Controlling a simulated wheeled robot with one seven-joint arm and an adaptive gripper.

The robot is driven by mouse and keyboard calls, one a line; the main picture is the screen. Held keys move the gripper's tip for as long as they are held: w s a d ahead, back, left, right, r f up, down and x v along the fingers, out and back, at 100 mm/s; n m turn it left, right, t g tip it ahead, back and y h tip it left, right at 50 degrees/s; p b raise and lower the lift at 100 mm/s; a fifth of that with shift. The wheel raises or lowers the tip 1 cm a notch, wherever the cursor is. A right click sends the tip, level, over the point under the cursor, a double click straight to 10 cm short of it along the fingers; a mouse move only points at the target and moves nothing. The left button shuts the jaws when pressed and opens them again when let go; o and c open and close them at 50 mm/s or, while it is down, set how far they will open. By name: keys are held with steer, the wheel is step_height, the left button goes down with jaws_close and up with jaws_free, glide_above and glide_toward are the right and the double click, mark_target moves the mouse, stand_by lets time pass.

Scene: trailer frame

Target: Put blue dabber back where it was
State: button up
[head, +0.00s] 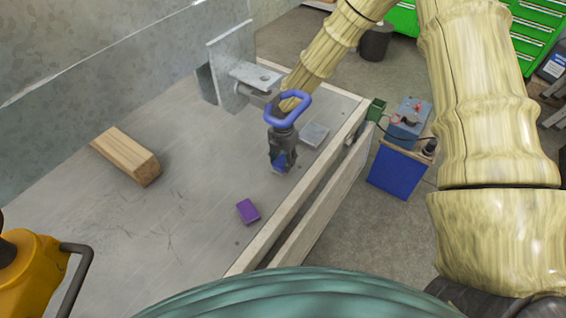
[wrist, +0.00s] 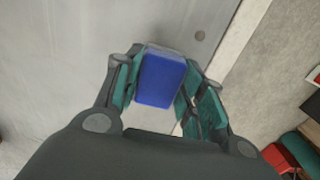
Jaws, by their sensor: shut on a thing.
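The blue dabber (wrist: 162,80) is a small blue block with a greyish edge at its far end. In the wrist view it sits between the two fingers of my gripper (wrist: 161,88), which is shut on it. In the head view my gripper (head: 281,165) points down over the grey metal deck, near its right edge, and a bit of the dabber's blue (head: 279,161) shows between the fingers. I cannot tell whether the dabber touches the deck.
A purple block (head: 248,211) lies on the deck (head: 195,195) nearer me. A pale grey block (head: 314,134) lies behind my gripper. A wooden block (head: 127,156) lies left, and a metal bracket (head: 230,75) stands behind. A wooden rail (head: 300,222) edges the deck's right side.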

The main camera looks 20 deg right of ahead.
mark_target(283, 160)
steer(key=shift+s+f, duration=0.1)
steer(key=shift+f, duration=1.1)
steer(key=o, duration=1.2)
steer(key=shift+f, duration=0.1)
steer(key=shift+o, duration=0.2)
steer(key=shift+r+b, duration=0.45)
steer(key=shift+r, duration=5.65)
